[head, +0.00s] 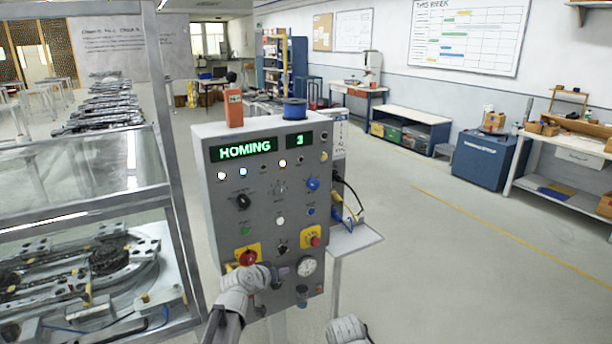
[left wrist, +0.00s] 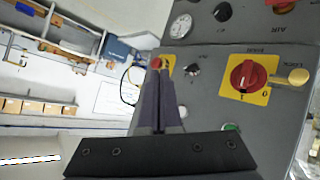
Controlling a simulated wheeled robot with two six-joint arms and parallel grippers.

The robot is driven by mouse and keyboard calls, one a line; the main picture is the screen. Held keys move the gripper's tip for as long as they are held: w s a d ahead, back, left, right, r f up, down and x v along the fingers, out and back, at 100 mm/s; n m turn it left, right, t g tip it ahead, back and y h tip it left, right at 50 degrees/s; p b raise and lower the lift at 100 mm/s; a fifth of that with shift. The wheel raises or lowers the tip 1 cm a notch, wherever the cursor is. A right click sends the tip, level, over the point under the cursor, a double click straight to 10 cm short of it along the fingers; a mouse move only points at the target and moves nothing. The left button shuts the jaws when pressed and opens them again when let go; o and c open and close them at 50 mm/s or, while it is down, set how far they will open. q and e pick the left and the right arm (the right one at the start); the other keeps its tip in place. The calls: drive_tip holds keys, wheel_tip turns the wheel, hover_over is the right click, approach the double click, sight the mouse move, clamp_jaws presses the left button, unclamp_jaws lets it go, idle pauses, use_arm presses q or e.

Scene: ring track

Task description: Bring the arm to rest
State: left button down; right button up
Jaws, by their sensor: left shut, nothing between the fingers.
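A grey control panel (head: 265,205) stands in front of me. Its green display (head: 247,149) reads "HOMING" and a second display (head: 299,141) reads "3". My left gripper (head: 280,271) is in front of the panel's lower part, beside a red rotary switch (head: 247,258) on a yellow plate. In the left wrist view, the left fingers (left wrist: 158,88) are together and empty, and the red switch (left wrist: 244,76) is to their right. Whether they touch the panel I cannot tell. A white part of my right arm shows at the bottom edge; its gripper is out of view.
A glass-sided machine frame (head: 170,200) with track parts inside stands close on the left. A small side shelf (head: 355,240) with tools juts from the panel's right. Open floor (head: 440,270) lies to the right, before a blue cabinet (head: 488,160) and workbench.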

use_arm(q)
drive_tip(key=s+d+f+m+g, duration=0.3)
drive_tip(key=s+d+f+g, duration=0.25)
drive_tip(key=s+d, duration=0.35)
drive_tip(key=s+a+f+g+y, duration=0.1)
drive_tip(key=s+f+g+y, duration=0.1)
drive_tip(key=s, duration=0.8)
drive_tip(key=s+a+f+m+g+y, duration=0.1)
drive_tip(key=s+f+g+y, duration=0.2)
drive_tip(key=s, duration=0.7)
drive_tip(key=shift+m+g+y, duration=0.3)
drive_tip(key=shift+g+y, duration=0.1)
drive_tip(key=shift+g, duration=0.05)
drive_tip(key=c, duration=1.6)
unclamp_jaws()
drive_tip(key=shift+d, duration=0.1)
